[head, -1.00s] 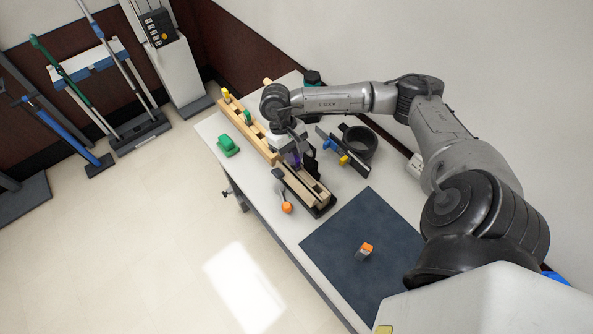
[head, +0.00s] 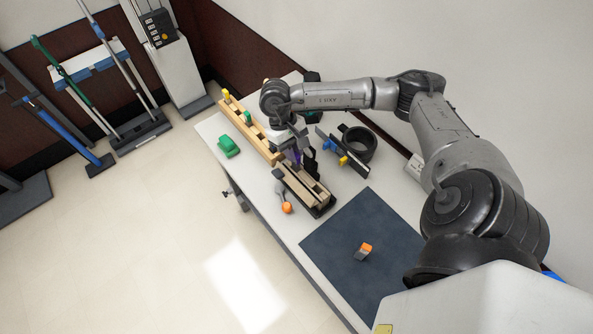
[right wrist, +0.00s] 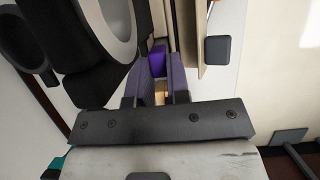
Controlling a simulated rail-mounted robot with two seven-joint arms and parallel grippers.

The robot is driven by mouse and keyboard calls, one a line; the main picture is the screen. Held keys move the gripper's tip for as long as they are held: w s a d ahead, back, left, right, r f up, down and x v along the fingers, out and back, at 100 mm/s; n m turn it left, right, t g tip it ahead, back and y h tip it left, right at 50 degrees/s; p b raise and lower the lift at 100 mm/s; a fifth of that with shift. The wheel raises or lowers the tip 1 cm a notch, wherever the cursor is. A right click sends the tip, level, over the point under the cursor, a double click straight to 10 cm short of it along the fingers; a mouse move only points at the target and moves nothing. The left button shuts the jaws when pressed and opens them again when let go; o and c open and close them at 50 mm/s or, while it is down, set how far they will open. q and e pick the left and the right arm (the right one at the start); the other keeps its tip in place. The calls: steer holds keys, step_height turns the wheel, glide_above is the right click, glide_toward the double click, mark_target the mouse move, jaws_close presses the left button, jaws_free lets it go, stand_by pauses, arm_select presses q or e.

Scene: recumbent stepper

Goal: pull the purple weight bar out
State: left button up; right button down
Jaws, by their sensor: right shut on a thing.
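The purple weight bar (right wrist: 158,58) shows in the right wrist view between the two fingers of my right gripper (right wrist: 159,88). The fingers are shut on it. In the head view my right gripper (head: 297,158) points down over the wooden slotted rack (head: 262,146) on the table. Only a little purple shows there between the dark fingers, so the bar's lower end and its fit in the rack are hidden. My left gripper is in neither view now.
On the white table are a green object (head: 228,147), an orange-ended tool (head: 286,207), a black round container (head: 358,143) and a bar with blue and yellow parts (head: 343,155). A dark mat (head: 340,255) holds a small orange-and-grey block (head: 364,251). Walls stand behind.

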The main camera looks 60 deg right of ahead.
steer(key=shift+r+p, duration=0.3)
steer(key=shift+r, duration=0.6)
steer(key=shift+r+p, duration=0.6)
steer(key=shift+r, duration=1.1)
steer(key=shift+r, duration=0.2)
steer(key=shift+r+p, duration=0.75)
steer(key=shift+r, duration=0.55)
